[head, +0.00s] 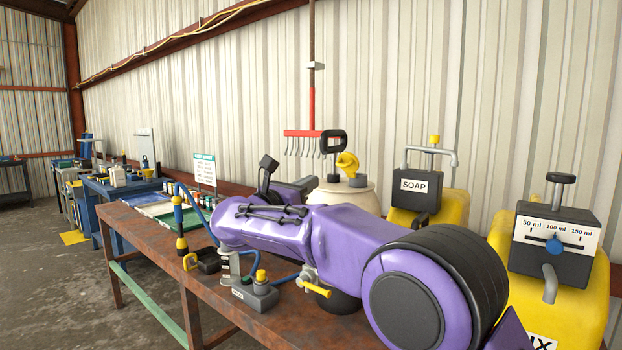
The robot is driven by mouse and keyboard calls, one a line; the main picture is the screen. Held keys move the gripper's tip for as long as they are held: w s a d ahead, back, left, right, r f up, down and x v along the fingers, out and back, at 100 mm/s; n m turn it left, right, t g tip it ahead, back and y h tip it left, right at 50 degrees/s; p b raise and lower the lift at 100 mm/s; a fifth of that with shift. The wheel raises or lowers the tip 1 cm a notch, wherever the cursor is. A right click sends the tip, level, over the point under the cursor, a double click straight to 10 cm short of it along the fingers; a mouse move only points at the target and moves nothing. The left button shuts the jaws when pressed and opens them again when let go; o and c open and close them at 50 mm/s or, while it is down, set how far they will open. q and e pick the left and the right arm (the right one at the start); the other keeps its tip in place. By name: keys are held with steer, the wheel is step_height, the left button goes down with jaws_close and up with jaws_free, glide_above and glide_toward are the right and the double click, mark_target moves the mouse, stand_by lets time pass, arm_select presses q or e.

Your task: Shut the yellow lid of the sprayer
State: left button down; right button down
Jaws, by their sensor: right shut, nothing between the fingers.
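The sprayer is a cream, rounded tank (362,194) at the back of the rusty bench, partly hidden behind my purple right arm. Its yellow lid (347,161) stands tilted up at the top of the tank, so it looks open. A black pump handle (334,141) rises beside the lid. My right gripper (308,184) is dark, shut and empty. It shows just behind my purple arm, left of the tank and lower than the lid. I cannot tell whether it touches the tank. My left gripper is not in view.
Yellow containers labelled SOAP (414,186) and with a dial (553,244) stand to the right. Small fittings (256,292), a blue hose and a yellow-handled valve (316,289) crowd the rusty bench (160,240). A red rake (312,133) stands behind.

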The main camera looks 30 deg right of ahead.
mark_target(341, 165)
steer(key=shift+f+p+x, duration=0.2)
steer(key=shift+p+x, duration=2.25)
steer(key=shift+x, duration=3.15)
steer(key=shift+r, duration=0.1)
